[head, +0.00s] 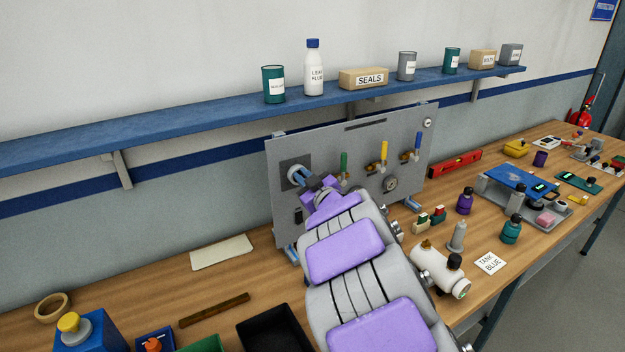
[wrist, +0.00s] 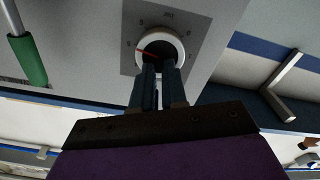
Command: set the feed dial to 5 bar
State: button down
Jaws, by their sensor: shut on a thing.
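The feed dial (wrist: 171,38) is a round knob with a pale rim and a red pointer, set on a dark grey square plate (wrist: 200,28) on the upright grey panel (head: 330,143). In the head view my gripper (head: 302,178) meets the dial at the panel's left side, and my wrist partly hides the lower panel.
Green, yellow and blue handled valves (head: 384,152) stand right of the dial on the panel. A small round gauge (head: 390,184) sits below them. A blue shelf (head: 200,114) runs above. Bottles, a white cylinder (head: 438,270) and tools crowd the bench to the right.

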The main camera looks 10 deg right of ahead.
jog(key=shift+w+a+r+n, duration=0.1)
jog(key=shift+a+r+n, duration=0.15)
jog(key=shift+n, duration=0.3)
jog(key=shift+a+r+n, duration=0.15)
jog(key=shift+a+n, duration=0.05)
jog(key=shift+n, duration=0.35)
jog(key=shift+d+f, duration=0.15)
